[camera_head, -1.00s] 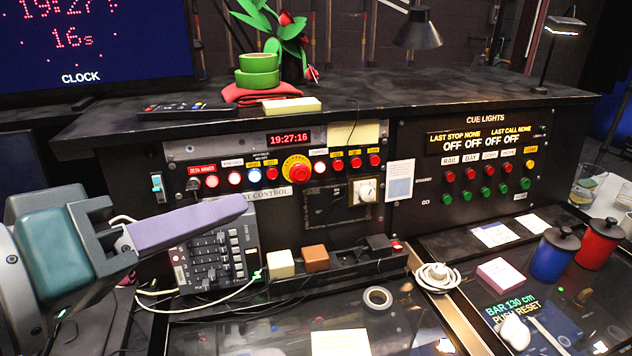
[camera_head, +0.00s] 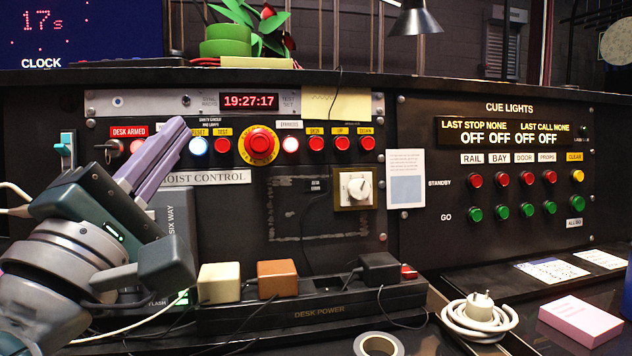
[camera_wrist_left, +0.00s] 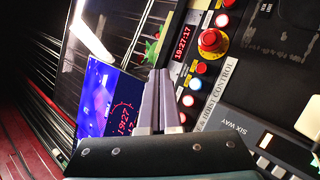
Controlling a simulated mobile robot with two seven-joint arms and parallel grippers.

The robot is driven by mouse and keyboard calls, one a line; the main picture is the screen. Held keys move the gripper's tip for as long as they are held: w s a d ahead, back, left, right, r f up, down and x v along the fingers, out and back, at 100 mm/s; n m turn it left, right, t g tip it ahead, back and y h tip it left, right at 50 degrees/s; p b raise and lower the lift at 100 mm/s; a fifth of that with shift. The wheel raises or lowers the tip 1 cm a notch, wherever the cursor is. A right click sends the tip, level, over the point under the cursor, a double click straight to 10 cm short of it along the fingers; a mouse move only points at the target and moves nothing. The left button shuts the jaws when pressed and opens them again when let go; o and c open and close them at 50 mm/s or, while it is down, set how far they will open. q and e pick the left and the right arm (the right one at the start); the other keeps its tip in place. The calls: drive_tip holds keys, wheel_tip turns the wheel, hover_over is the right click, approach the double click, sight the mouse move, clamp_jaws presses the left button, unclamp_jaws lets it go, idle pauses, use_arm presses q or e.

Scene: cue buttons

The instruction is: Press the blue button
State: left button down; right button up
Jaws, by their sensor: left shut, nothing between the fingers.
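The blue button (camera_head: 198,146) glows pale blue on the hoist control panel (camera_head: 385,205), left of a red button (camera_head: 222,145). In the left wrist view, the blue button (camera_wrist_left: 195,84) lies right of the fingers, between a red button and a white one. My left gripper (camera_head: 180,124) is shut and empty, its purple fingers slanting up just left of the blue button in the head view. The fingers (camera_wrist_left: 160,76) show side by side in the wrist view. They cover part of the button row; I cannot tell any contact. My right gripper is out of view.
A large red mushroom button (camera_head: 260,142) on yellow stands right of the blue one. A desk power strip (camera_head: 320,312) with plugs lies below. The cue lights panel (camera_head: 430,222) is to the right. A cable coil (camera_head: 480,318) and tape roll (camera_head: 378,345) lie in front.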

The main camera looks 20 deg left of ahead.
sight(198, 146)
use_arm(q)
drive_tip(key=shift+a+f+n, duration=0.15)
drive_tip(key=shift+a+n, duration=0.05)
drive_tip(key=shift+n, duration=0.1)
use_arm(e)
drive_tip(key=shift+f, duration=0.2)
use_arm(q)
drive_tip(key=shift+w, duration=0.15)
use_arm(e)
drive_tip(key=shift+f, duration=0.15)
